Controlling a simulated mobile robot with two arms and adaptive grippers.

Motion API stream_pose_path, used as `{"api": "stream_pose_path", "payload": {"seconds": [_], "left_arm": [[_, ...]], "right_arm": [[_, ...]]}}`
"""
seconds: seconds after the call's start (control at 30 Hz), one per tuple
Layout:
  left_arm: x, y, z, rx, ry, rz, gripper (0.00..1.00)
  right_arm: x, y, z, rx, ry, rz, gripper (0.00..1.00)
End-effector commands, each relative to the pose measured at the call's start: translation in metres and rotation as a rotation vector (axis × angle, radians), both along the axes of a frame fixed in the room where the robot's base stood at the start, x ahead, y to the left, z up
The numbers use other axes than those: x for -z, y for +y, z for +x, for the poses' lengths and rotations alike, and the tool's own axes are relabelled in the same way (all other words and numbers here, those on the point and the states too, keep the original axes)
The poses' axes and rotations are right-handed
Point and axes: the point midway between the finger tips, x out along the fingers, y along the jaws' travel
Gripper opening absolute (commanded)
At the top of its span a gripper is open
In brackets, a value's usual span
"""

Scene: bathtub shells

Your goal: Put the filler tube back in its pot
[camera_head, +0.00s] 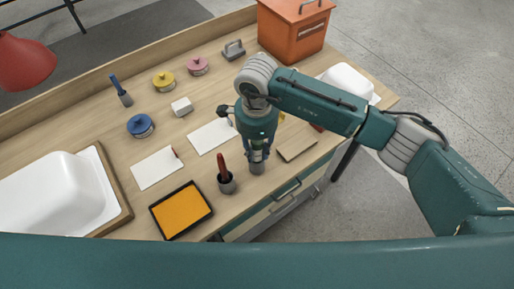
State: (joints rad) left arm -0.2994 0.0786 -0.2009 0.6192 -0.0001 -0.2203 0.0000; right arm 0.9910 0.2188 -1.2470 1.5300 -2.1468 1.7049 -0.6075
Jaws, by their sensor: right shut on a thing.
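My right gripper (257,158) points down over the front part of the bench and is shut on the filler tube, which its fingers and wrist almost wholly hide. A small grey pot (257,168) stands directly below the fingertips; I cannot tell whether the tube's lower end is inside it. Just left of it, another dark grey pot (228,186) holds a red-brown tube (222,165) upright. A third grey pot (126,100) at the back left holds a blue tube (115,82), leaning slightly. My left gripper is not in view.
An orange tray (181,210) lies at the front edge. White sheets (156,168) lie mid-bench. Blue (140,125), yellow (164,81) and pink (197,65) lidded tins stand behind. White tub shells (55,192) (346,80) sit at both ends. An orange box (291,28) stands at the back.

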Motion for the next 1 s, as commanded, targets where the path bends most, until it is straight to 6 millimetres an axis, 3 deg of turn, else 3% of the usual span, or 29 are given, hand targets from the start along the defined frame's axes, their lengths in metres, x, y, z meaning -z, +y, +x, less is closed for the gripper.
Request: {"api": "stream_pose_path", "payload": {"seconds": [0.03, 0.1, 0.47, 0.53, 1.0], "left_arm": [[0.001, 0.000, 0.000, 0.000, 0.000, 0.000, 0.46], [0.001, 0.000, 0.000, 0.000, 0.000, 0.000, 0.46], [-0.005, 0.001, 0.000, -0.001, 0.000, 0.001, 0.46], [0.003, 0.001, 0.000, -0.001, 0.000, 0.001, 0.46], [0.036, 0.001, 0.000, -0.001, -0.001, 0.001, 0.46]], "right_arm": [[0.001, 0.000, 0.000, 0.000, 0.000, 0.000, 0.33], [0.001, 0.000, 0.000, 0.000, 0.000, 0.000, 0.46], [-0.004, 0.000, 0.000, 0.001, 0.000, 0.000, 0.46], [-0.008, 0.000, 0.002, 0.001, -0.004, 0.002, 0.46], [-0.100, 0.000, 0.001, 0.000, -0.005, 0.000, 0.46]]}}
